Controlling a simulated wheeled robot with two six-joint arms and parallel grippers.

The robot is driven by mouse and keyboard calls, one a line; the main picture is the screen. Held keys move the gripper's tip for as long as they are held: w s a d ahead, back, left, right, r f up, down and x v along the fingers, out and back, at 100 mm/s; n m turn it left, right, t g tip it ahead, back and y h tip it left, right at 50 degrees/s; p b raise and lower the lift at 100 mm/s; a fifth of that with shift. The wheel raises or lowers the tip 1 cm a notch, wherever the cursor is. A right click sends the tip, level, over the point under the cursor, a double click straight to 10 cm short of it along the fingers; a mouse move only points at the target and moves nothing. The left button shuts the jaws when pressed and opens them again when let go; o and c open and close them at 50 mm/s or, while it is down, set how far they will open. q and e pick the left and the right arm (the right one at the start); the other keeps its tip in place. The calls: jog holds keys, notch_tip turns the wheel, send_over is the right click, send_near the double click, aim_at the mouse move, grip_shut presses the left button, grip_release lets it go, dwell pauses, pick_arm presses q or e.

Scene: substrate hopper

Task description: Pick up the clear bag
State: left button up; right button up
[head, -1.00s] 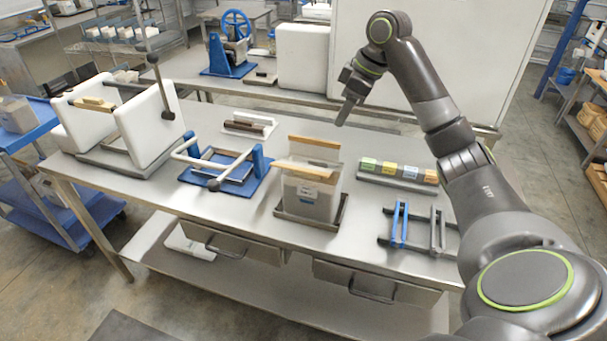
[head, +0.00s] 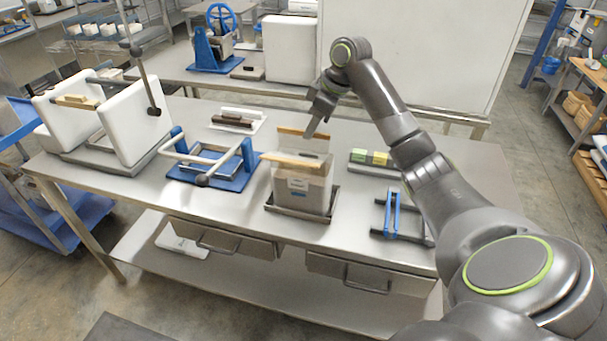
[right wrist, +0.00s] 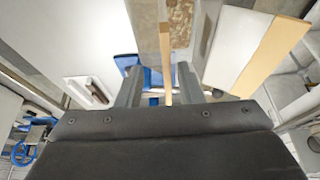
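The clear bag (head: 302,190) stands upright in a dark metal tray (head: 285,210) on the steel table. It is translucent with a small label, and a wooden strip (head: 292,160) lies across its top. A second wooden-topped clear panel (head: 303,143) rises behind that strip. My right gripper (head: 316,131) is above the bag's rear top edge, pointing down. In the right wrist view its two fingers (right wrist: 160,88) are apart, with a wooden strip (right wrist: 166,62) showing between them. I cannot tell whether they touch it. My left gripper is not in view.
A blue stand with a pale frame (head: 215,170) is left of the bag. White blocks (head: 135,125) stand far left.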

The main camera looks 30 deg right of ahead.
aim_at(304, 143)
jog(key=p+x, duration=0.1)
jog(key=x, duration=0.1)
jog(key=a+x, duration=0.1)
jog(key=x, duration=0.1)
jog(key=shift+s+f+p, duration=0.1)
jog(key=shift+f+p, duration=0.05)
jog(key=shift+p, duration=0.25)
jog(key=shift+f, duration=0.35)
jog(key=shift+f+p, duration=0.2)
jog(key=shift+p, duration=0.2)
jog(key=c, duration=0.7)
grip_shut()
